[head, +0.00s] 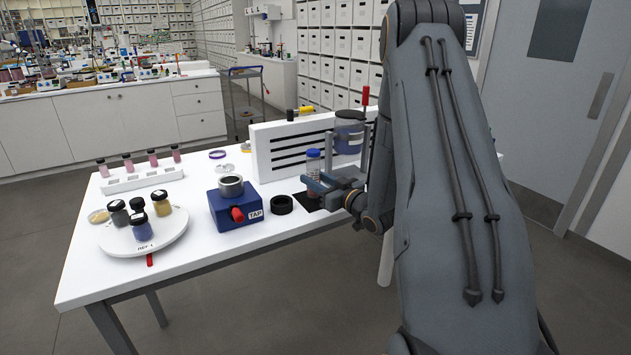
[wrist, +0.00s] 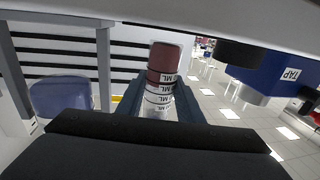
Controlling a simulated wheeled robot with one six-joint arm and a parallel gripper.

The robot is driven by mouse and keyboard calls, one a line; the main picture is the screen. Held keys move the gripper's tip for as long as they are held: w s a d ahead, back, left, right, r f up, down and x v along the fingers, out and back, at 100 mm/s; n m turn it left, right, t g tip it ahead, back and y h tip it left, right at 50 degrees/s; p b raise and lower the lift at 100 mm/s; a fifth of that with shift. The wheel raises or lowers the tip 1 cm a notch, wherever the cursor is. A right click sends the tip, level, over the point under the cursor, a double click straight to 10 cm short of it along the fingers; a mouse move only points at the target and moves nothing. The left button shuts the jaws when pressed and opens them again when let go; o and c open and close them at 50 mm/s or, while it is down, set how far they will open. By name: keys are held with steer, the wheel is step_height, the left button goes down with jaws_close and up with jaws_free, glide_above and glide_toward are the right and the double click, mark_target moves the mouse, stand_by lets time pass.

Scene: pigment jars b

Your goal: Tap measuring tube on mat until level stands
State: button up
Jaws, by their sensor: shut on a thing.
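The measuring tube (head: 313,162) is clear with a blue top and stands about upright in the head view. My gripper (head: 328,184) is shut on it. The wrist view shows the tube (wrist: 161,80) between the fingers (wrist: 158,103), with dark red powder at its far end and ML marks. The level line is too small to read. The black mat (head: 304,207) lies on the table below the tube, partly hidden by the gripper. I cannot tell whether the tube touches the mat.
A black ring (head: 281,204) and a blue TAP block (head: 236,209) stand left of the mat. A white slotted panel (head: 283,146) and a large blue jar (head: 349,137) on a stand are behind. A round white tray (head: 172,231) with several jars and a rack (head: 141,179) are further left.

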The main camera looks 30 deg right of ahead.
steer(key=o, duration=0.8)
steer(key=shift+f, duration=0.1)
steer(key=shift+f+b, duration=0.4)
steer(key=shift+f, duration=0.15)
steer(key=c, duration=0.8)
steer(key=shift+r+p, duration=0.5)
steer(key=shift+r, duration=0.2)
steer(key=o, duration=0.8)
